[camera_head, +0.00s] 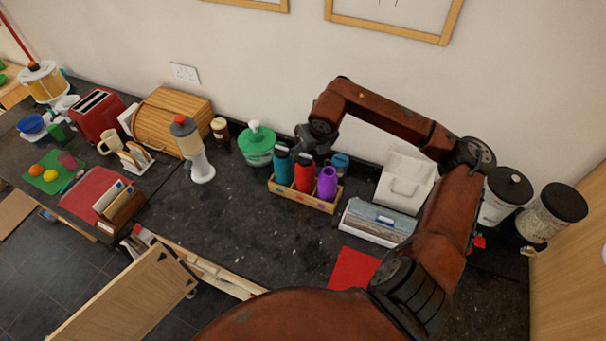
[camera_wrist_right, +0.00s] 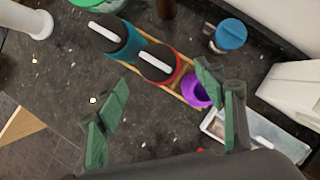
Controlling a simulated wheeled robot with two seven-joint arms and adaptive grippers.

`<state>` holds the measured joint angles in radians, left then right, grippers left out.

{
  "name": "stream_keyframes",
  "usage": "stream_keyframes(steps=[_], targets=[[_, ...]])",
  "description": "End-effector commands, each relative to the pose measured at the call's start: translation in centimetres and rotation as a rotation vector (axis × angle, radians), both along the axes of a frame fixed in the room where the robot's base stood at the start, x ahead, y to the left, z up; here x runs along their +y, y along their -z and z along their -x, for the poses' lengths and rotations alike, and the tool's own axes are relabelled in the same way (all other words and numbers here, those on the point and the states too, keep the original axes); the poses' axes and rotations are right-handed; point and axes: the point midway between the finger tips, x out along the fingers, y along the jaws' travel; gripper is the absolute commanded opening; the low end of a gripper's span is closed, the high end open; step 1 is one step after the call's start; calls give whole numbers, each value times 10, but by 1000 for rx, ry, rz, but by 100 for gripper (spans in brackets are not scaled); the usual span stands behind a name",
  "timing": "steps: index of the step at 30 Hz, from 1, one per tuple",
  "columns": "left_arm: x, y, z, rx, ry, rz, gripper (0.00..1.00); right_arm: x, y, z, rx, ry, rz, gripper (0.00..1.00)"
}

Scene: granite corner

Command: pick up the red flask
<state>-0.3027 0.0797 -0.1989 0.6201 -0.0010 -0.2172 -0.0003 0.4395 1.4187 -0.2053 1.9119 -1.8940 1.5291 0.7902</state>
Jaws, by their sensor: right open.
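The red flask (camera_head: 303,174) stands upright in the middle of a wooden caddy (camera_head: 308,201), between a teal flask (camera_head: 281,165) and a purple flask (camera_head: 327,184). In the right wrist view the red flask (camera_wrist_right: 159,66) shows from above with a white handle on its dark lid; the teal flask (camera_wrist_right: 112,40) and purple flask (camera_wrist_right: 195,90) flank it. My right gripper (camera_head: 316,145) is behind and above the caddy. In its wrist view the green-padded fingers (camera_wrist_right: 165,112) are wide apart with nothing between them, and the red flask is beyond them. My left gripper is not in view.
A green-lidded jar (camera_head: 257,145) stands left of the caddy and a blue-lidded jar (camera_head: 340,163) behind it.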

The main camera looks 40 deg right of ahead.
Motion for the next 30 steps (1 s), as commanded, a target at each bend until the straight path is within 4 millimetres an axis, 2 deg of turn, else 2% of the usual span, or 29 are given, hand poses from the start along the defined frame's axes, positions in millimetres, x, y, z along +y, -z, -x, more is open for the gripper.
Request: stream_keyframes(steps=[8, 12, 21, 30], targets=[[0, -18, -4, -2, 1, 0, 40, -3, 29, -19, 4, 1, -5, 63], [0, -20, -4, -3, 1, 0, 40, -7, 46, -25, 2, 1, -3, 63], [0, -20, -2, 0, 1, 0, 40, -8, 51, -26, 1, 1, 0, 63], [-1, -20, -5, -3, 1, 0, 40, -8, 51, -26, 1, 1, 0, 43]])
